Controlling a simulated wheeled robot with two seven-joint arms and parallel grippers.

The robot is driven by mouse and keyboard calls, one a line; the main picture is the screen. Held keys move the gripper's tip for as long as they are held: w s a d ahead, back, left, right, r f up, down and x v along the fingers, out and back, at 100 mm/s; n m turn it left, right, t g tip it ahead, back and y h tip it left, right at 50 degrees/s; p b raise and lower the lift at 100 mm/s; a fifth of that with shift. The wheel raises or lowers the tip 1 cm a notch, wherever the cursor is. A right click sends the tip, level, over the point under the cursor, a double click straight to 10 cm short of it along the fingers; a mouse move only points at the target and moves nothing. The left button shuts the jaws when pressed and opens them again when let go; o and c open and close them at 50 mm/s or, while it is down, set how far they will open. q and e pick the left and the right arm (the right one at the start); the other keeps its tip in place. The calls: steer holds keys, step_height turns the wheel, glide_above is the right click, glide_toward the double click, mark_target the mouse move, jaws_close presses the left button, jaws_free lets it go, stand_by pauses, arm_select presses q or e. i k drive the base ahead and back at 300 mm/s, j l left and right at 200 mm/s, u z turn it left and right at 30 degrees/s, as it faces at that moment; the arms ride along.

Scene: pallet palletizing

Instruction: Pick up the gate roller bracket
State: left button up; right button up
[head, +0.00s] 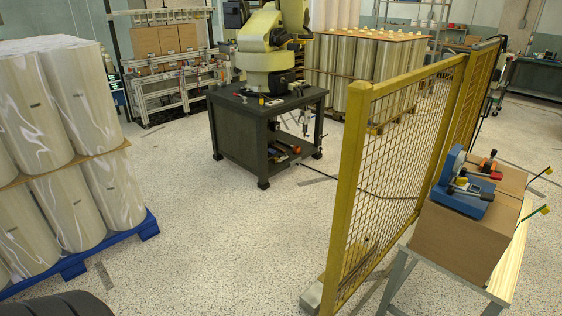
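No part is clearly recognisable as the gate roller bracket. A yellow mesh gate or fence (356,200) stands right of centre. At its foot are a grey block (312,297) and small tan parts near the floor, too small to identify. A blue tool or fixture (465,193) with a round disc and orange and black parts sits on a brown box (468,238) at the right. Neither of my grippers is in view.
A dark workbench (233,130) carries a yellow robot arm (262,50) at the back centre. Wrapped rolls (38,115) stand on a blue pallet (75,267) at the left. The box rests on a light-topped table (507,262). The speckled floor in the middle is clear.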

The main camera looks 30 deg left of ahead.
mark_target(276, 160)
steer(key=i+j+u, duration=1.15)
steer(key=i, duration=0.3)
steer(key=i+u, duration=0.35)
steer(key=i, duration=0.15)
steer(key=i+z, duration=0.2)
steer(key=i, duration=0.3)
steer(key=i+j+z, duration=0.2)
steer(key=i, duration=0.3)
steer(key=i+j+z, duration=0.15)
steer(key=i, duration=0.35)
steer(key=i+j+z, duration=0.2)
steer(key=i+j, duration=0.15)
steer(key=i, duration=0.15)
